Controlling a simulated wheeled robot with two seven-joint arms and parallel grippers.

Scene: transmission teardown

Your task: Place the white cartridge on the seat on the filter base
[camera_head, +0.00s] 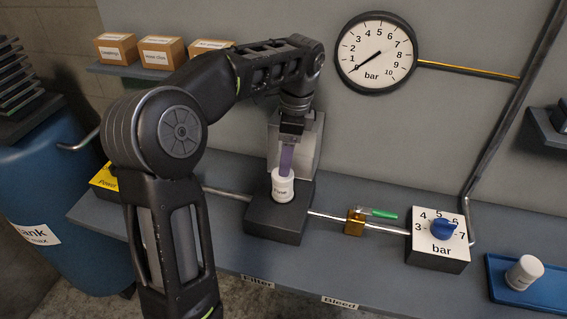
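A white cartridge (283,188) with dark lettering stands upright at the dark filter base (276,222). The seat is hidden beneath it, so I cannot tell how fully it is seated. My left gripper (286,166) is directly above it, pointing down, with a purple-grey finger-like part reaching the cartridge's top. The fingers are seen nearly edge-on, so I cannot tell whether they grip it. Another white cylinder (524,272) stands in the blue tray (511,297) at the far right. My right gripper is not in view.
A pale upright housing (312,150) stands behind the filter base. A pipe runs right to a brass valve (354,222) with a green lever and a regulator (437,242) with a blue knob. The wall gauge (376,53) points near 0. Boxes (162,52) sit on a shelf.

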